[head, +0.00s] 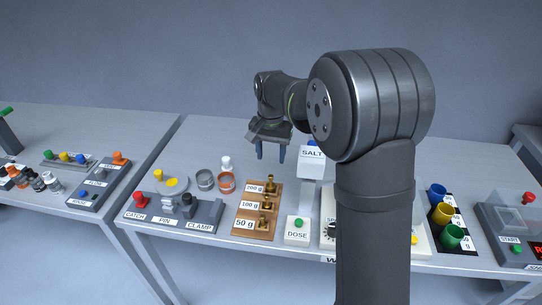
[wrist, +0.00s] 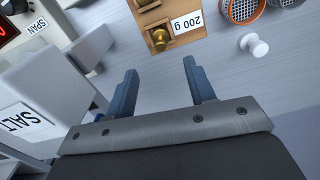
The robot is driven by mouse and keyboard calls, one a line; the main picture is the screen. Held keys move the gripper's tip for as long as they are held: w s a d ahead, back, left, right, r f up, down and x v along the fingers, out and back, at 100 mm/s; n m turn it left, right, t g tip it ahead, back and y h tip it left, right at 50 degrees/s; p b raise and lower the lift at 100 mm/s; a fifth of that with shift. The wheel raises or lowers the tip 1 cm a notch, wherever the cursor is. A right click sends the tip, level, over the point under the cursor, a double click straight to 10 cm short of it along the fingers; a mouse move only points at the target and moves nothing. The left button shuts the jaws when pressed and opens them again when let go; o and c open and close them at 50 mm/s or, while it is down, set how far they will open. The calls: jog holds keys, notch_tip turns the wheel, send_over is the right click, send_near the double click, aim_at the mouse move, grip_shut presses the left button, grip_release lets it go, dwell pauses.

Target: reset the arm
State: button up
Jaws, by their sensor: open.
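My gripper (head: 270,151) hangs in the air over the back of the main table, just left of the salt hopper (head: 312,160), with its fingers pointing down. In the wrist view my gripper (wrist: 160,85) shows two blue fingers spread apart with nothing between them. The hopper, labelled SALT (wrist: 30,120), stands to the left in that view, close to one finger. My arm covers part of the equipment behind the DOSE box in the head view.
Coloured cups (head: 441,213) are at right. Bare table (head: 200,140) lies behind the sieves.

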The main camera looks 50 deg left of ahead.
aim_at(271, 176)
jog(key=shift+f, duration=0.1)
notch_tip(271, 176, down, 13)
jog(key=shift+r, duration=0.4)
dwell(0.4)
